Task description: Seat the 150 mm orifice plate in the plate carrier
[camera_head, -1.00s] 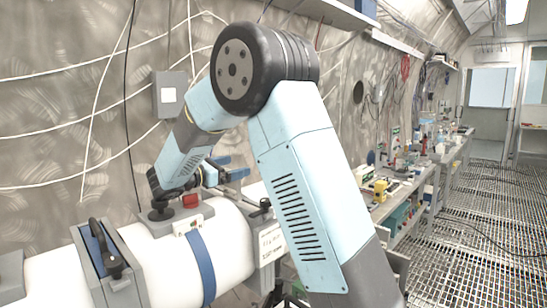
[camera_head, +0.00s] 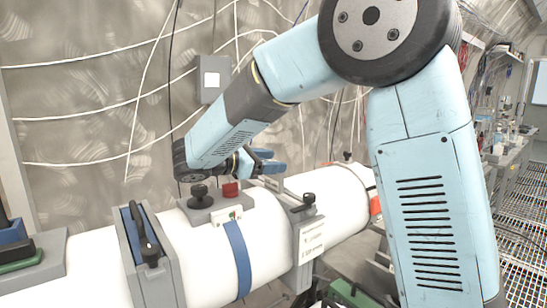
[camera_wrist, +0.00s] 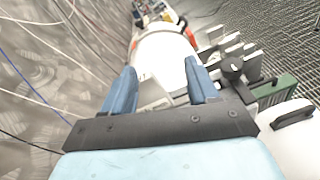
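My gripper (camera_head: 266,161) is open above the white pipe (camera_head: 262,225), near the red block on its top. In the wrist view my gripper (camera_wrist: 160,80) has its two blue fingers apart with nothing between them. A grey frame with a blue insert and black handle (camera_head: 148,255) sits across the pipe at left. Another grey frame with a black knob and a white label (camera_head: 306,240) sits right of the blue band. In the wrist view, several pale plates (camera_wrist: 228,47) stand in a row at right. I cannot tell which is the 150 mm orifice plate or which frame is the carrier.
A grey saddle with a black knob (camera_head: 199,198) and a red block (camera_head: 231,189) is on the pipe's top. A green piece with a black handle (camera_head: 22,262) is at far left. A wall box (camera_head: 213,80) and cables hang behind. The grated floor (camera_head: 520,220) is clear at right.

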